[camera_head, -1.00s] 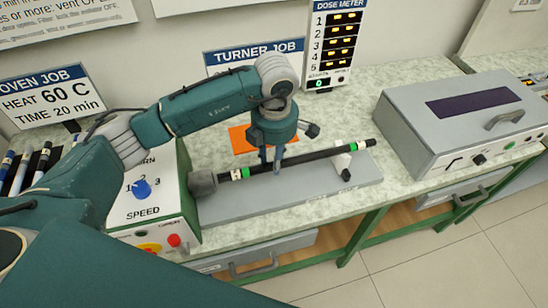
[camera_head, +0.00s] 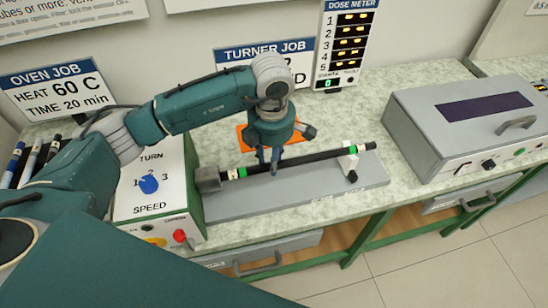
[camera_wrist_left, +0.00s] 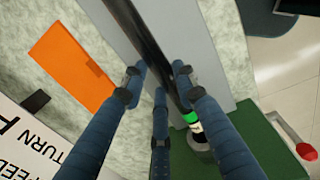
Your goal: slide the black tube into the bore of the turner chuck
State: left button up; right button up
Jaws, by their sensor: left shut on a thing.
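The black tube (camera_head: 305,159) has green and white bands near both ends. It lies lengthwise above the grey bed of the turner. My left gripper (camera_head: 269,164) is shut on it, left of its middle; in the left wrist view the fingers (camera_wrist_left: 155,85) close around the tube (camera_wrist_left: 150,30). The tube's left end meets the grey turner chuck (camera_head: 207,180), which also shows in the left wrist view (camera_wrist_left: 198,140). I cannot tell how deep the end is in the bore. The tube's right part is at the white rest (camera_head: 348,162). My right gripper is not in view.
The turner's control box (camera_head: 155,190) with a blue knob stands left of the chuck. An orange sheet (camera_head: 243,137) lies behind the bed. A grey lidded box (camera_head: 470,125) stands to the right.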

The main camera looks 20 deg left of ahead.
pick_arm(q)
jog(key=shift+s+a, duration=0.4)
jog(key=shift+a, duration=0.2)
jog(key=shift+s+a, duration=0.4)
jog(key=shift+a, duration=0.2)
jog(key=o, duration=1.2)
jog(key=shift+s+d+r, duration=0.1)
jog(key=shift+s+r, duration=0.1)
jog(key=shift+r, duration=2.8)
jog(key=shift+s+d+r, duration=0.1)
jog(key=shift+s+r, duration=0.05)
jog(key=shift+r, duration=2.85)
